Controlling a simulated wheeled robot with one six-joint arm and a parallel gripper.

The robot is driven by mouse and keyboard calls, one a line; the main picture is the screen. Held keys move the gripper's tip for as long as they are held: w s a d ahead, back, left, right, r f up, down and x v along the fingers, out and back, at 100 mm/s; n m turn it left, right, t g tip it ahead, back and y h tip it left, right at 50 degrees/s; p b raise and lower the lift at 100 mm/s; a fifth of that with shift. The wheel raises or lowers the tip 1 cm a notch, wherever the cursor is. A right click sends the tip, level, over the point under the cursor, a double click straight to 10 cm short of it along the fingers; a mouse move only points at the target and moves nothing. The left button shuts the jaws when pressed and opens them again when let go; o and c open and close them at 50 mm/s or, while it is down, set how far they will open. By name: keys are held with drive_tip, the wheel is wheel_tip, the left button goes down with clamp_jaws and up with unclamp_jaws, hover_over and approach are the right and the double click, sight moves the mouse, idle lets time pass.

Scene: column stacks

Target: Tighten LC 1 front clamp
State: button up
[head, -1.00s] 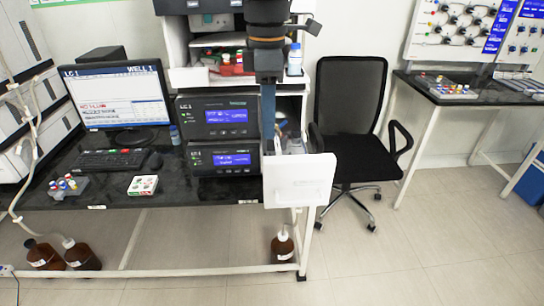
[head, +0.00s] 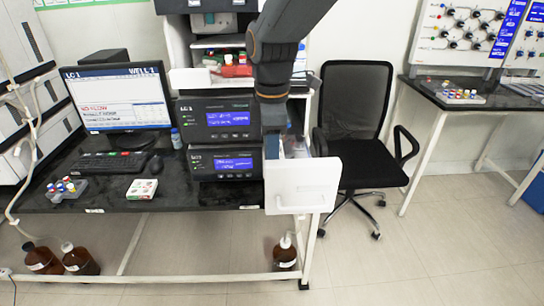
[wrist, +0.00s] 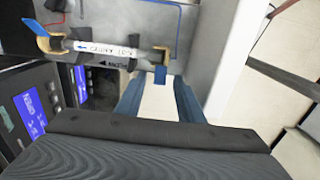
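In the wrist view, a white labelled column (wrist: 105,47) lies across a grey tray or panel (wrist: 110,18). A brass-coloured clamp (wrist: 47,40) with a raised blue lever (wrist: 36,27) is at its left end. Another clamp is at its right end, with a short blue lever (wrist: 160,75) hanging below it. I cannot tell which is the front clamp. My gripper (wrist: 158,84) has its two blue-grey fingers apart, with the right clamp's lever near the space between their tips; contact is unclear. In the head view my gripper (head: 271,148) is above the open white drawer (head: 302,186).
Two black LC 1 units (head: 225,163) stand left of the drawer, with a monitor (head: 118,98) further left. A black office chair (head: 352,130) stands close on the right. Brown bottles (head: 284,252) are below the bench. The floor in front is free.

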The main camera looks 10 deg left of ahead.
drive_tip(key=shift+f, duration=0.3)
clamp_jaws()
